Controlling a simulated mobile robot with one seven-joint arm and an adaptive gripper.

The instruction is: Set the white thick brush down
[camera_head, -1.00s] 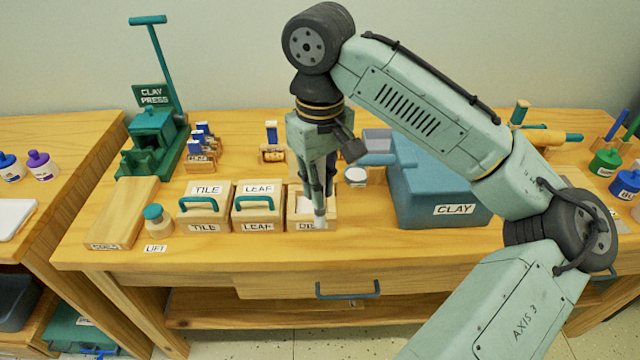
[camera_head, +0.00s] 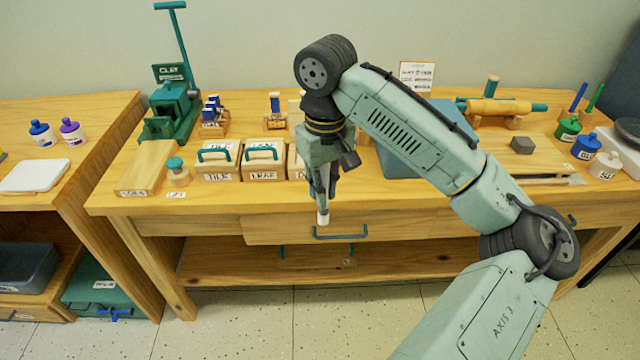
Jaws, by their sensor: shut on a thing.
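My gripper (camera_head: 322,203) points down in front of the workbench's front edge, over the drawer front in the picture. It is shut on a small pale piece at its tips, which looks like the white thick brush (camera_head: 323,218). Only a short white end shows below the fingers; the rest is hidden by the gripper. The brush end hangs roughly upright and appears clear of any surface.
The bench (camera_head: 400,205) has TILE (camera_head: 218,163) and LEAF (camera_head: 263,162) boxes left of my gripper, with a third box partly hidden behind it. A blue clay bin (camera_head: 400,150) is partly behind my arm. A clay press (camera_head: 172,105) stands back left.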

